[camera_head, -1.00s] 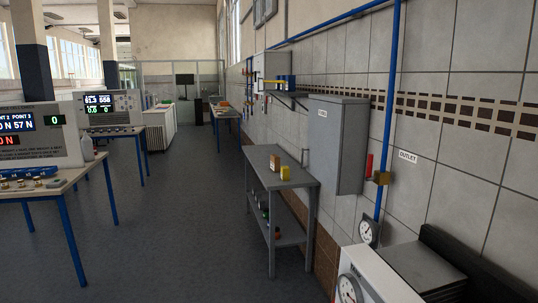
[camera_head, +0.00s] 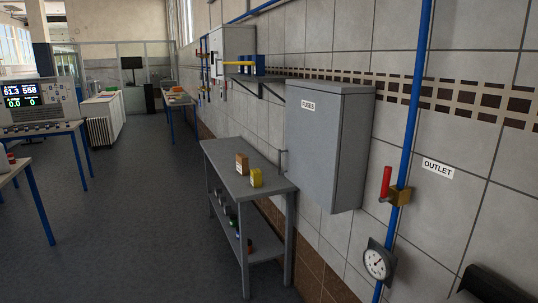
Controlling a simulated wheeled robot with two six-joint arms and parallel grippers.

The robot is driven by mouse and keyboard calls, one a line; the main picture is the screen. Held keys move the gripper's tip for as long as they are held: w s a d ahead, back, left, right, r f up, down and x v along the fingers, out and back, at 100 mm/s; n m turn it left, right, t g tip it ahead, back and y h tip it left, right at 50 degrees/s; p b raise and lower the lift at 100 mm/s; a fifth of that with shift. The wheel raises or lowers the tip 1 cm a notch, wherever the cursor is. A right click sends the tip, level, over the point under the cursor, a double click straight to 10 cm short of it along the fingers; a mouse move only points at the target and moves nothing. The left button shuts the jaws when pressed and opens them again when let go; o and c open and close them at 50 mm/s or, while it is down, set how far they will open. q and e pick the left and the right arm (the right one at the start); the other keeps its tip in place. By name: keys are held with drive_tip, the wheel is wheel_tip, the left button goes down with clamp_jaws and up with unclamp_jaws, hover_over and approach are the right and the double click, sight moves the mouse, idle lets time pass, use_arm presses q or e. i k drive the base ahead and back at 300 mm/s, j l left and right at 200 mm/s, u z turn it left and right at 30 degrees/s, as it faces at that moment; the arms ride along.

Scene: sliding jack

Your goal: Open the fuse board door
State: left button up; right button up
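The fuse board is a grey wall cabinet (camera_head: 345,150) right of the middle, mounted on the tiled wall. Its grey door (camera_head: 312,155) faces left toward the room and looks shut. A small white label reading "FUSES" (camera_head: 308,105) is near the top of the door. A thin handle-like piece (camera_head: 283,162) shows at the door's left edge.
A blue pipe (camera_head: 413,110) with a red-handled valve (camera_head: 387,183) and gauge (camera_head: 378,262) runs at right.

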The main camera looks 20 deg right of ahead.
sight(314, 120)
drive_tip(key=i+j+z, duration=0.1)
drive_tip(key=i+z, duration=0.25)
drive_tip(key=i, duration=0.15)
drive_tip(key=i+j+z, duration=0.3)
drive_tip(key=i, duration=0.15)
drive_tip(key=i+j+z, duration=0.35)
drive_tip(key=i+l, duration=0.1)
